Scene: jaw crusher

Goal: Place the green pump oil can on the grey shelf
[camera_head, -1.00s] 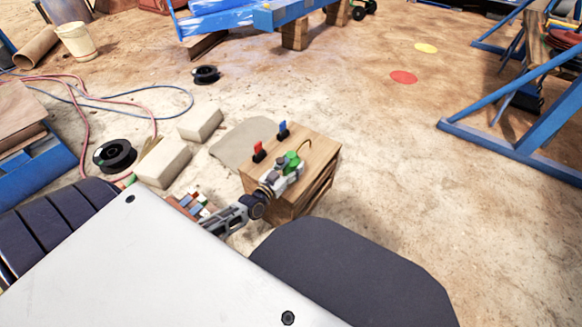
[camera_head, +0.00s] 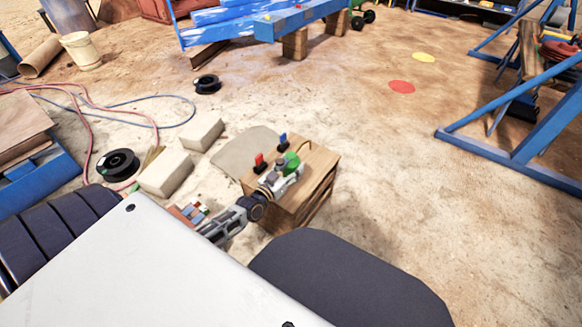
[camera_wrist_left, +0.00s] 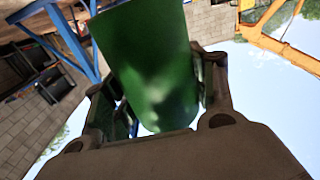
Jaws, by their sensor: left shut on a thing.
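The green pump oil can (camera_head: 291,160) is at my left gripper (camera_head: 286,172), over the wooden crate (camera_head: 316,172) in the head view. In the left wrist view the green can (camera_wrist_left: 150,60) fills the space between the two fingers, and my left gripper (camera_wrist_left: 160,105) is shut on it. A thin curved spout shows beside the can in the head view. Whether the can touches the crate top is hard to tell. I cannot make out a grey shelf for certain. My right gripper is not in view.
A red can (camera_head: 260,162) and a blue can (camera_head: 283,140) stand on the crate close to my gripper. Pale blocks (camera_head: 166,172), a black spool (camera_head: 118,164) and hoses lie to the left. A blue frame (camera_head: 510,155) stands at right. Open ground lies between.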

